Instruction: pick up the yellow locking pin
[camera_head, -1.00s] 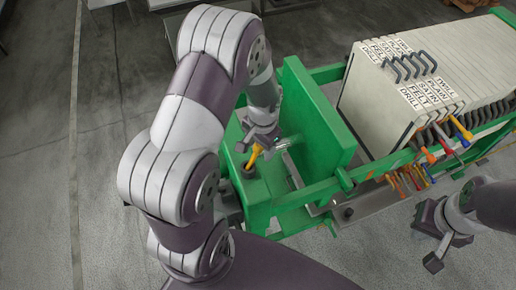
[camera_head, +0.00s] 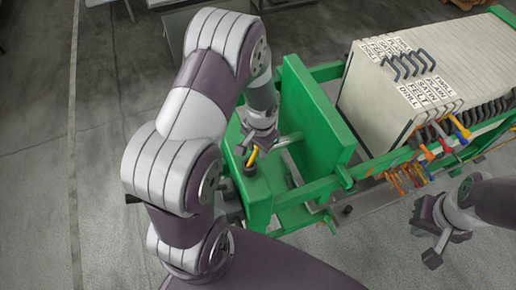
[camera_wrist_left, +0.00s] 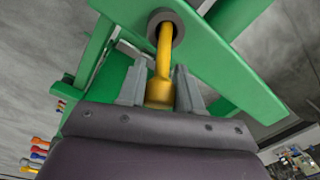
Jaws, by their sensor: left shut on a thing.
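The yellow locking pin (camera_wrist_left: 159,91) stands in a dark-ringed hole in the green frame (camera_wrist_left: 205,60). In the head view the pin (camera_head: 251,160) shows just below my left gripper (camera_head: 258,146). My left gripper's two grey fingers (camera_wrist_left: 160,88) are shut on the pin's thicker yellow end in the left wrist view. The pin's thinner shaft runs into the dark ring, so its far end is hidden. My right gripper (camera_head: 428,241) hangs at the lower right, away from the pin; its finger gap is unclear.
An upright green plate (camera_head: 315,120) stands right of my left gripper. Beyond it is a row of labelled pale plates (camera_head: 385,105) with dark hooks. Several coloured-handled pieces (camera_head: 428,152) hang at its front. Open grey floor (camera_head: 40,180) lies to the left.

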